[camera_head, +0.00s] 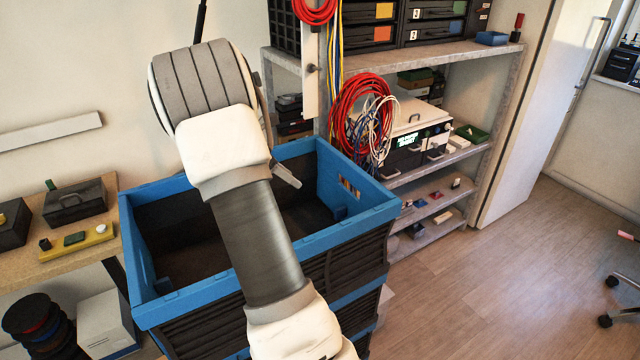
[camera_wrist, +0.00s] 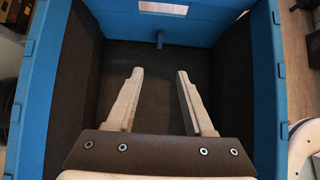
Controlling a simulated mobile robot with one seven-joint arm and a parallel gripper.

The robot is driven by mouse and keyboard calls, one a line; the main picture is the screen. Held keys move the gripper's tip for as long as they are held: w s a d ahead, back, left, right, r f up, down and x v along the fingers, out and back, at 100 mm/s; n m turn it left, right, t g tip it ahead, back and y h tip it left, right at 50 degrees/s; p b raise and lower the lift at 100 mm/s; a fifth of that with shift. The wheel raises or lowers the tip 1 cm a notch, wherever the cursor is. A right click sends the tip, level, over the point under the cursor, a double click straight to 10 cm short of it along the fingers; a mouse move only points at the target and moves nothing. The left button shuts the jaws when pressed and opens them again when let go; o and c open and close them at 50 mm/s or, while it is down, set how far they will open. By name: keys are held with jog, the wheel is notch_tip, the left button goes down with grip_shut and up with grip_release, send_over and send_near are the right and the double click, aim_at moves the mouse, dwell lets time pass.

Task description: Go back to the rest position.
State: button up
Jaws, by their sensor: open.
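My gripper (camera_wrist: 160,100) is open in the wrist view, its two pale fingers apart with nothing between them. It points down into the blue and black crate (camera_wrist: 35,75), and the dark crate floor shows behind the fingers. In the head view my arm reaches over the same crate (camera_head: 172,310), and a part of my gripper (camera_head: 286,175) shows beside the arm over the crate's inside. The rest of the gripper is hidden behind the arm.
A metal shelf (camera_head: 455,55) with red and white cable coils (camera_head: 358,105) stands behind the crate. A wooden bench (camera_head: 40,262) with dark boxes is at the left. A stack of dark spools (camera_head: 40,325) is below it.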

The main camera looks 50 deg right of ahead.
jog(key=shift+a, duration=0.1)
dwell(0.5)
jog(key=s+a+r+m+t+y, duration=0.2)
jog(key=s+a+r+m, duration=0.3)
jog(key=a, duration=0.5)
jog(key=s+a+r+m+t+y, duration=0.2)
jog(key=a+r, duration=0.5)
jog(key=a, duration=0.2)
jog(key=s+a+m+t+y, duration=0.3)
jog(key=s+a+m, duration=0.4)
jog(key=s+a, duration=0.7)
jog(key=shift+s+a+r+m+t+y, duration=0.15)
jog(key=shift+a+r+m+t+y, duration=0.25)
jog(key=shift+a, duration=0.65)
